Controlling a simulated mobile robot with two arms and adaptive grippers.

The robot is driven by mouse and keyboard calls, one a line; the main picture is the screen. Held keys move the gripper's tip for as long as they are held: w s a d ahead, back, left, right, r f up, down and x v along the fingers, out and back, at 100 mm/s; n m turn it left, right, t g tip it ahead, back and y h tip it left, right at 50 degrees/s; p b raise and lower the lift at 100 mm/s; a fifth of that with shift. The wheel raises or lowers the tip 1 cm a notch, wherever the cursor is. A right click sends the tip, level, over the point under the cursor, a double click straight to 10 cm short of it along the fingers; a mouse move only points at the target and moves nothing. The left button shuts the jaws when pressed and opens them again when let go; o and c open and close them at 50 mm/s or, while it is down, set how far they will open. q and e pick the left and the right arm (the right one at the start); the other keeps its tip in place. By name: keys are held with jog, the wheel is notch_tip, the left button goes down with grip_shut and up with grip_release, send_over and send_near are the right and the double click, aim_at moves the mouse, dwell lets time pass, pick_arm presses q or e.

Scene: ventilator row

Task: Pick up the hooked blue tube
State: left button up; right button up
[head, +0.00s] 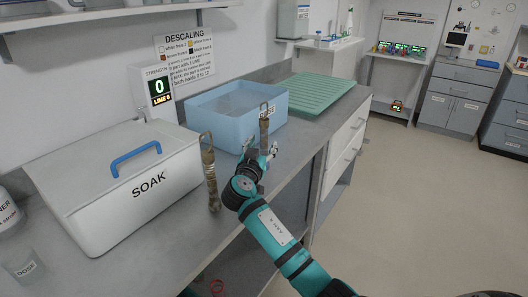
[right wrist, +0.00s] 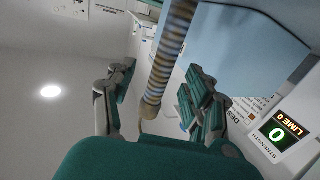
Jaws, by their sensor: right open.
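A tube with a wire hook at its top (head: 264,130) stands upright against the near right side of the blue tub. It looks brownish in the head view. In the right wrist view it shows bluish-grey and brown bands (right wrist: 172,45), with a cuff and thin wire at one end. My right gripper (head: 262,155) is by this tube's lower part; in the right wrist view its open fingers (right wrist: 163,95) lie on either side of the tube's line. I cannot tell whether they touch it. Another hooked brown tube (head: 210,175) stands near the white box. My left gripper is out of view.
The blue tub (head: 215,125) stands behind the tube. A white SOAK box (head: 120,185) with a blue handle is at left, and a green ribbed tray (head: 318,92) is beyond the tub. A strength display (head: 158,90) reads 0. Floor at right is clear.

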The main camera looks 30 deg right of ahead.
aim_at(263, 143)
jog(key=x, duration=0.3)
jog(key=shift+w+d, duration=0.1)
jog(key=shift+w, duration=0.25)
jog(key=shift+c, duration=0.2)
grip_shut()
